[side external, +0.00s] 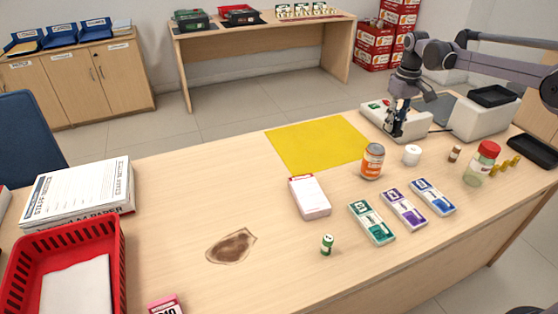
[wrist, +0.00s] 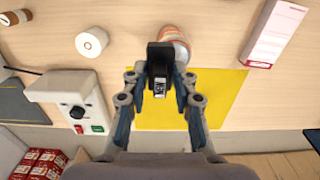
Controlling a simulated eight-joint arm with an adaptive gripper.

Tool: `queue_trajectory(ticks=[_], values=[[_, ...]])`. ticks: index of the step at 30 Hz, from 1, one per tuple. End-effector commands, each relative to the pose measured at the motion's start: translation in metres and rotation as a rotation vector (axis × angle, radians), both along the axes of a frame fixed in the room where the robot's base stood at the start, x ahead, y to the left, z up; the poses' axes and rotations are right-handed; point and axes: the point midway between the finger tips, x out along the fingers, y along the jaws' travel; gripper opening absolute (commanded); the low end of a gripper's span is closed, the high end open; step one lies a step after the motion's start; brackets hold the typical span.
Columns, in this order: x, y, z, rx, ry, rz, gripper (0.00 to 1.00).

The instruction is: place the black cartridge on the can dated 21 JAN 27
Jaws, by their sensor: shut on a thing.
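My gripper (side external: 393,126) is over the far right of the counter, in front of a white device. In the wrist view my gripper (wrist: 160,82) is shut on the black cartridge (wrist: 160,56), which sits between its two fingers. In the side external view the cartridge is a small dark shape at the fingers, hard to tell apart from them. An orange can with a grey top (side external: 372,161) stands upright on the counter beside the yellow mat. In the wrist view the can (wrist: 174,42) is partly hidden behind the cartridge. I cannot read any date on it.
The yellow mat (side external: 318,143) is bare. A white pad (side external: 309,197) and teal, purple and blue packs (side external: 404,209) lie nearer. The white device (side external: 412,126) is close by.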

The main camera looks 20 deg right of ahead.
Motion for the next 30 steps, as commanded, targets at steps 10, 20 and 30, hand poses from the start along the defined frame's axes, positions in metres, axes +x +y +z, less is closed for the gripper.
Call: queue_trajectory(ticks=[10, 20, 30], values=[[0.022, 0.026, -0.023, 0.0, 0.0, 0.0, 0.0], [0.022, 0.026, -0.06, 0.0, -0.001, 0.001, 0.0], [0.022, 0.026, -0.062, 0.0, 0.0, 0.001, 0.0]])
